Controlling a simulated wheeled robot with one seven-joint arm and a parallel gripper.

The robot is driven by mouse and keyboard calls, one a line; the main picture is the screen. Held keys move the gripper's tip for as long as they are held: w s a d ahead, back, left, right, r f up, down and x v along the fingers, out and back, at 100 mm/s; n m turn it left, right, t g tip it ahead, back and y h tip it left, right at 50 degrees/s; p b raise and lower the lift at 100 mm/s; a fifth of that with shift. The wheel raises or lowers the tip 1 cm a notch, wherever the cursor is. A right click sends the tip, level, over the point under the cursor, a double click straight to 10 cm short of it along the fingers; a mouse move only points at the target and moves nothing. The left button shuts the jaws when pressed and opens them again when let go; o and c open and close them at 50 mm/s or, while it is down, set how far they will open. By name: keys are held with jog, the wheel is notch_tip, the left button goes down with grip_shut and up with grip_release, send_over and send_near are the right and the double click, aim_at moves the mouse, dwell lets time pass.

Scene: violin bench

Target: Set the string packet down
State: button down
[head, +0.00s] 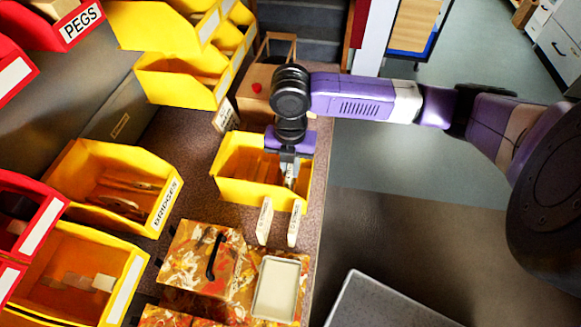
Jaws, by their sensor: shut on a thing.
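My gripper (288,172) points down over a yellow bin (232,192) near the bench's right edge. It is shut on a small pale thing (291,182), which looks like the string packet. The packet is mostly hidden by the fingers and is within the bin's outline in the head view. I cannot tell whether it touches the bin. Two narrow white pieces (265,220) (294,223) stand at the bin's near side; their print is too small to read.
A yellow bin marked BRIDGES (160,207) holds wooden pieces at left. Yellow bins (180,80) stand behind. A paint-marked box (205,259) with a black handle and a pale tray (276,289) lie in front. The bench edge drops to floor at right.

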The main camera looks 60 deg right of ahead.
jog(key=shift+f, duration=0.25)
jog(key=shift+f, duration=0.1)
jog(key=shift+f, duration=0.1)
jog(key=c, duration=1.4)
grip_release()
jog(key=shift+c, duration=0.2)
